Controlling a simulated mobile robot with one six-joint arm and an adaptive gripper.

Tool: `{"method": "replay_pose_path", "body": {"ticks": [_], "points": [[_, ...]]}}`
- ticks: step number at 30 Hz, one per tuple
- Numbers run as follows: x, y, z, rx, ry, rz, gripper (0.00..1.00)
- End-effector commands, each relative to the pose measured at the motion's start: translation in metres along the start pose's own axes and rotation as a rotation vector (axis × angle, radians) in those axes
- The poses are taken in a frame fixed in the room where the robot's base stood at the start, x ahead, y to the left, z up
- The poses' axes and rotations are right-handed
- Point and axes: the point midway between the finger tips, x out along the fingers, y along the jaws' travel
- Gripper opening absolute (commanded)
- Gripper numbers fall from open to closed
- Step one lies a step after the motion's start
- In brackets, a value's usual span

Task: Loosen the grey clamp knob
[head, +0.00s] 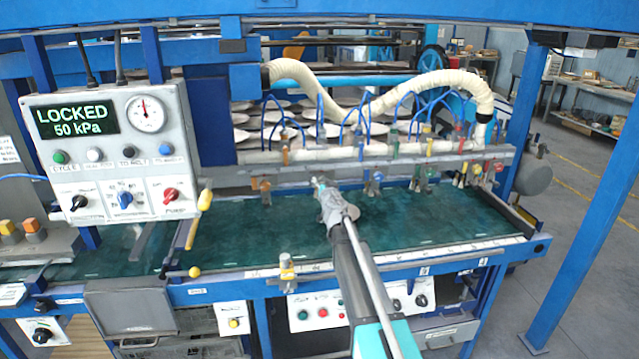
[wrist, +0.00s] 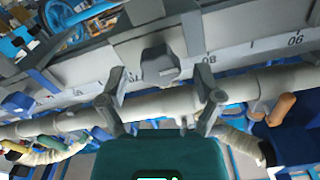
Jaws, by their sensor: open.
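A grey faceted knob (wrist: 159,66) shows in the wrist view, against a pale rail (wrist: 250,52) with printed numbers that appear upside down. My gripper (wrist: 162,92) is open, with one finger on each side of the knob's line and a clear gap between them. The knob lies a little above the fingertips in the picture, and I see no contact; the depth between them is hard to judge. In the head view my gripper (head: 319,184) is over the green belt (head: 275,225), just in front of the long rail. I cannot make out the grey knob there.
A control panel (head: 115,150) at left reads LOCKED, 50 kPa. A cream hose (head: 385,100) and several blue tubes run above the rail. Coloured clamps (head: 264,190) hang along the rail on both sides of my gripper. A blue post (head: 590,230) stands at right.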

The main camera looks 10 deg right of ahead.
Motion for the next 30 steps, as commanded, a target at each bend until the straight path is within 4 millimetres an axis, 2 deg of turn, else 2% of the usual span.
{"method": "replay_pose_path", "body": {"ticks": [3,14,27,28,30], "points": [[0.007,0.000,0.000,0.001,0.000,0.000,0.84],[0.009,0.000,0.000,0.000,0.000,0.000,0.84],[0.009,0.000,0.000,0.000,0.000,0.000,0.04],[0.008,-0.028,0.009,0.040,-0.010,-0.009,0.02],[0.009,-0.011,0.003,0.002,-0.001,-0.004,0.05]]}}
